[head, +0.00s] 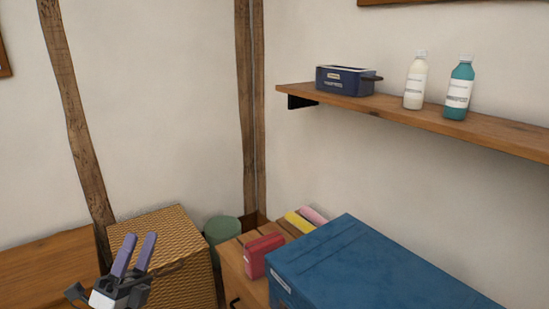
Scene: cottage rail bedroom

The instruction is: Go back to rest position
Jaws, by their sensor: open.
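My gripper (135,258) shows at the lower left of the head view. Its two purple fingers point up and stand apart, with nothing between them. It appears in front of a woven basket (165,228), and I cannot tell how far apart they are in depth. The rest of my arm is out of the picture below.
A wooden shelf (390,108) on the right wall holds a dark blue container (345,81), a white bottle (415,84) and a teal bottle (459,90). Below, a wooden cabinet (243,272) bears a large blue box (360,265) and a red box (262,254).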

